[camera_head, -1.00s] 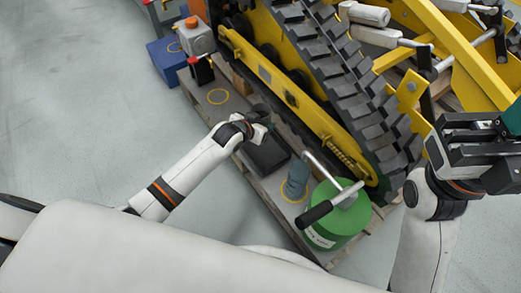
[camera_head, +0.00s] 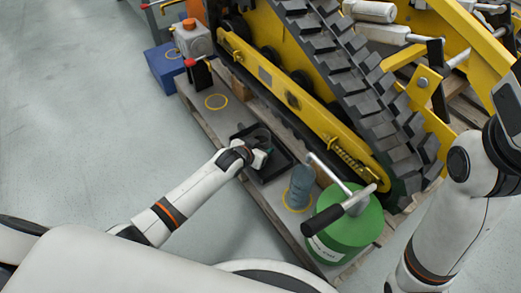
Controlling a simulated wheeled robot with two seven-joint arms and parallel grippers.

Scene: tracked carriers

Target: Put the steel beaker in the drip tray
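The black drip tray (camera_head: 247,131) lies on the pallet board beside the yellow tracked frame. My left gripper (camera_head: 263,152) is low over the tray. A dark grey rounded thing, which looks like the steel beaker (camera_head: 256,136), is at its fingers and within the tray's outline. The fingers are small and partly hidden, so I cannot tell whether they grip it or whether it touches the tray floor. My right arm stands at the right edge; its fingers are outside the picture.
A blue-grey ribbed cylinder (camera_head: 301,186) stands in a yellow ring right of the tray. A green drum (camera_head: 343,232) with a black-handled metal bar is beyond it. An empty yellow ring (camera_head: 216,101), a red-topped black item (camera_head: 199,75) and a blue box (camera_head: 165,65) lie left.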

